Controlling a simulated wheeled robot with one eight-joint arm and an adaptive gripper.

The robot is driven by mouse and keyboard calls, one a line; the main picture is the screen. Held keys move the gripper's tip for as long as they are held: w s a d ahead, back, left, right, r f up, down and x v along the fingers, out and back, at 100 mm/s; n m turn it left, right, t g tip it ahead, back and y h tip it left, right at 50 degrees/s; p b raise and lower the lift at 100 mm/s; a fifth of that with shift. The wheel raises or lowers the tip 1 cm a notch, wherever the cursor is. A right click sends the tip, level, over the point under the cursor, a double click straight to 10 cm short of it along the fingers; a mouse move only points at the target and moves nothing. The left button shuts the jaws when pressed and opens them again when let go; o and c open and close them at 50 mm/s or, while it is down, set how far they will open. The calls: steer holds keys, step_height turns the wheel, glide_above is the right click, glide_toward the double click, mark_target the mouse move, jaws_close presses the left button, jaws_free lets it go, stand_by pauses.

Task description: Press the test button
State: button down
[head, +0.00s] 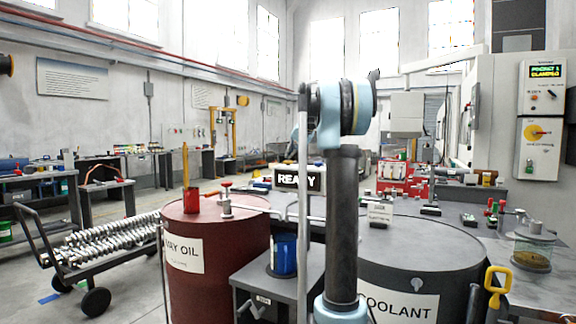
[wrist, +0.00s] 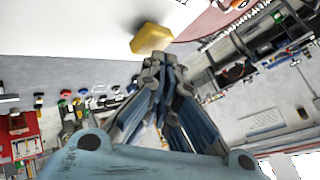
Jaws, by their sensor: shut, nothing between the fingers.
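My gripper (wrist: 160,62) shows in the wrist view with its grey fingertips together and nothing between them. A yellow block (wrist: 152,39) lies just beyond the fingertips at the edge of a white surface (wrist: 85,22). I cannot tell whether it touches them, or whether it is the test button. In the head view a small box with a lit READY display (head: 297,180) stands behind the barrels, partly covered by my arm. No button labelled test can be read. My gripper cannot be made out in the head view.
A red oil barrel (head: 222,240) and a dark coolant barrel (head: 410,255) stand in front, with a blue cup (head: 284,254) on a small stand between them. A control panel (head: 541,88) is at right. A cart of metal parts (head: 105,250) stands at left.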

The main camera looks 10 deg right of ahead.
steer(key=shift+f, duration=0.5)
stand_by(0.8)
stand_by(0.4)
steer(key=shift+r, duration=0.9)
steer(key=shift+r, duration=2.5)
steer(key=s+a+f+n+g, duration=0.1)
steer(key=s+f, duration=0.3)
steer(key=s, duration=0.4)
steer(key=s+a+f+g, duration=0.1)
steer(key=s+a+f, duration=0.1)
steer(key=s+f, duration=0.45)
steer(key=s+d+f+n+g+h, duration=0.1)
steer(key=s+f+g+h, duration=0.1)
steer(key=s+f, duration=1.6)
steer(key=s+d+f+n+g+h, duration=0.1)
steer(key=s+f+h, duration=0.1)
steer(key=s+f, duration=1.6)
steer(key=s, duration=0.6)
steer(key=shift+s+g+h, duration=0.2)
steer(key=shift+g+h, duration=0.1)
steer(key=shift+g, duration=0.1)
